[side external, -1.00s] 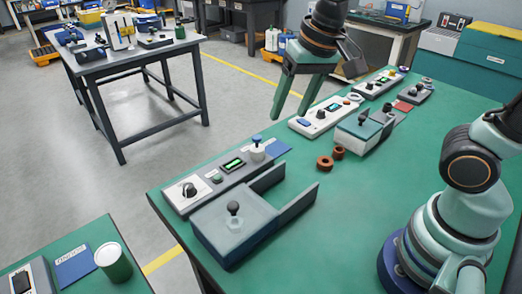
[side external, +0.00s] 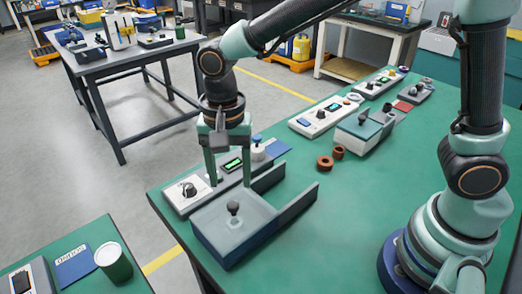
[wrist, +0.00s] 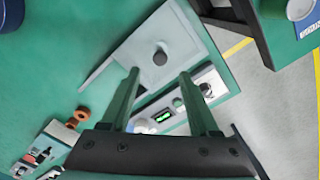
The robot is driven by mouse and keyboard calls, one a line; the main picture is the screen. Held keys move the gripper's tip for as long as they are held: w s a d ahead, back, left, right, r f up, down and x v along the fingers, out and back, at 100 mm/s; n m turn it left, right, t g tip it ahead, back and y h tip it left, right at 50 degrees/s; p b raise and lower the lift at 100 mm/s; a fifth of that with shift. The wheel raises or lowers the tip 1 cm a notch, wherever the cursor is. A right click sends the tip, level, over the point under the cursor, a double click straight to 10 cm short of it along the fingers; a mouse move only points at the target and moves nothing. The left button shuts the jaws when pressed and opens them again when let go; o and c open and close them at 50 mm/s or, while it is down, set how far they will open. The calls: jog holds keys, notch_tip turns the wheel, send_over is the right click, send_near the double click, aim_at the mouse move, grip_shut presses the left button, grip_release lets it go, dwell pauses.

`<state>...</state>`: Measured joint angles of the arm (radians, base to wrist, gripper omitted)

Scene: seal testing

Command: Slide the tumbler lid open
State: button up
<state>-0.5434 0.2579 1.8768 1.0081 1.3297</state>
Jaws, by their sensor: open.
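A blue box (side external: 222,250) stands at the near left of the green bench, with a pale grey sliding lid (side external: 215,224) and a black knob (side external: 233,208) on top; I take this as the tumbler. The lid covers the box's left part, and two dark rails extend to the right. My gripper (side external: 229,184) points down, open and empty, with fingers apart near the lid's back edge. In the wrist view, the knob (wrist: 160,57) shows just beyond and between the fingertips (wrist: 159,72). I cannot tell the fingers' height above the lid.
A control panel (side external: 213,180) with a green display lies directly behind the box. Brown rings (side external: 325,162) and a second lidded box (side external: 360,126) lie farther right. The green bench (side external: 330,230) is clear right of the rails.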

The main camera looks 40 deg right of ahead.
aim_at(233, 204)
notch_tip(233, 204, down, 7)
dwell(0.3)
grip_shut()
jog(key=shift+r, duration=0.1)
dwell(1.3)
